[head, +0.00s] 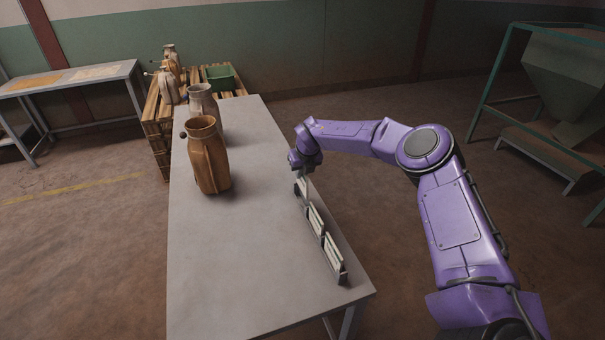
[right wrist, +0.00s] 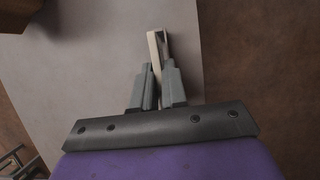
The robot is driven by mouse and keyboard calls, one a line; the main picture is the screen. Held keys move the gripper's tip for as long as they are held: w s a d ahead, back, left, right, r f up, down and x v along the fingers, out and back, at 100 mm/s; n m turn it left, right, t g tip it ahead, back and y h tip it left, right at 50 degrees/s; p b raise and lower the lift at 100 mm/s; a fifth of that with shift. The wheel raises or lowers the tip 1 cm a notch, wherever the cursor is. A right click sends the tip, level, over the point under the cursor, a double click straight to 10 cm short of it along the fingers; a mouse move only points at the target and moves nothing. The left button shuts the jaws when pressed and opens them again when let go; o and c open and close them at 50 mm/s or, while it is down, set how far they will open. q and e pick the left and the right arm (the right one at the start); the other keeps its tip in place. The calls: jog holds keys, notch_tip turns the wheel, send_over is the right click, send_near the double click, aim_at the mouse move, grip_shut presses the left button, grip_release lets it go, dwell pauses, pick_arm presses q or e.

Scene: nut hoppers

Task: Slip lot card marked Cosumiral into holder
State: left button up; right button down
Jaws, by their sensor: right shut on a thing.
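My right gripper (head: 305,173) is at the far end of a row of holders on the table's right edge, pointing down. In the right wrist view its two fingers (right wrist: 158,78) are close together on a thin pale card (right wrist: 154,50), seen nearly edge-on. A dark holder part (right wrist: 167,45) shows right beside the card; I cannot tell whether the card is inside it. The middle holder (head: 316,220) and the near holder (head: 335,259) show pale faces. No lettering is readable. My left gripper is out of view.
A brown jug-like container (head: 208,155) and a greyer one (head: 202,98) stand on the grey table (head: 235,260), left of the holders. The table's near middle is clear. A pallet with a green crate (head: 219,78) is behind. A green hopper (head: 565,75) stands far right.

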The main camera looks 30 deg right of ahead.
jog(key=shift+r, duration=0.45)
jog(key=shift+f, duration=0.1)
jog(key=w+a+b, duration=0.2)
jog(key=a+b, duration=0.1)
jog(key=a, duration=0.6)
jog(key=shift+w+a, duration=0.2)
jog(key=shift+a, duration=0.2)
dwell(2.1)
